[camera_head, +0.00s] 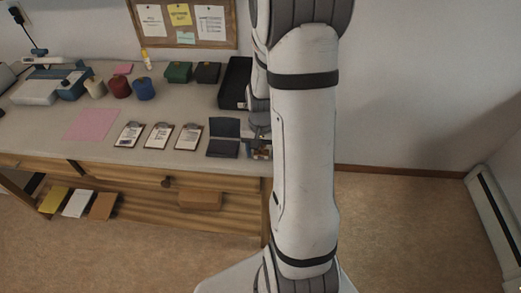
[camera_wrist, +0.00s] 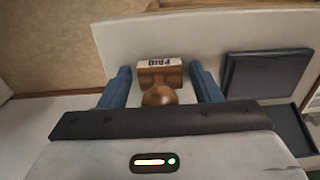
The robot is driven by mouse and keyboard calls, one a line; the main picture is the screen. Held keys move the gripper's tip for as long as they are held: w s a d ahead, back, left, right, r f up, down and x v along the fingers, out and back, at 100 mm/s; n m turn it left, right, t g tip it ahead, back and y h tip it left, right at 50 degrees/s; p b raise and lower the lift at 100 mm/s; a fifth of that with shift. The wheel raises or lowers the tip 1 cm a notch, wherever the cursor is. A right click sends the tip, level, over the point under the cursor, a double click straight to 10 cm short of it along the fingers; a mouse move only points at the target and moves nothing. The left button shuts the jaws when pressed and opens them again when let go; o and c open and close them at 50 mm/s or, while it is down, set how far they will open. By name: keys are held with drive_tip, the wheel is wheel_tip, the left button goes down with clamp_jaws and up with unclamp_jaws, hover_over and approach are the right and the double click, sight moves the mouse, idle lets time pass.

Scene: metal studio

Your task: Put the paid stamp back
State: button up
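The paid stamp (camera_wrist: 160,75) is a wooden block with a round knob handle and a pale label reading "PAID". In the wrist view it is on the pale tabletop, close to the table's edge. My gripper (camera_wrist: 160,70) has its two blue fingers on either side of the stamp, with a gap showing on both sides. It is open and not visibly touching the stamp. In the head view my arm hides most of the gripper and the stamp. An open dark ink pad (camera_wrist: 265,80) lies to the right of the stamp in the wrist view; the head view shows it left of my arm (camera_head: 223,137).
A black tray (camera_head: 235,83) stands at the back of the desk, partly behind my arm. Several clipboards (camera_head: 158,137) lie along the front. Green (camera_head: 178,72) and dark (camera_head: 207,73) boxes, coloured pots and a pink sheet (camera_head: 92,124) are further left.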

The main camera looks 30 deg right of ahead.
drive_tip(key=shift+o, duration=0.3)
drive_tip(key=shift+r, duration=0.5)
wheel_tip(320, 180, up, 11)
drive_tip(key=shift+r+p, duration=0.1)
drive_tip(key=shift+p, duration=0.5)
drive_tip(key=s+a+r+n+t, duration=0.2)
drive_tip(key=s+a+r+n, duration=0.5)
drive_tip(key=s+a, duration=0.5)
drive_tip(key=shift+a+r, duration=0.25)
drive_tip(key=shift+r, duration=0.05)
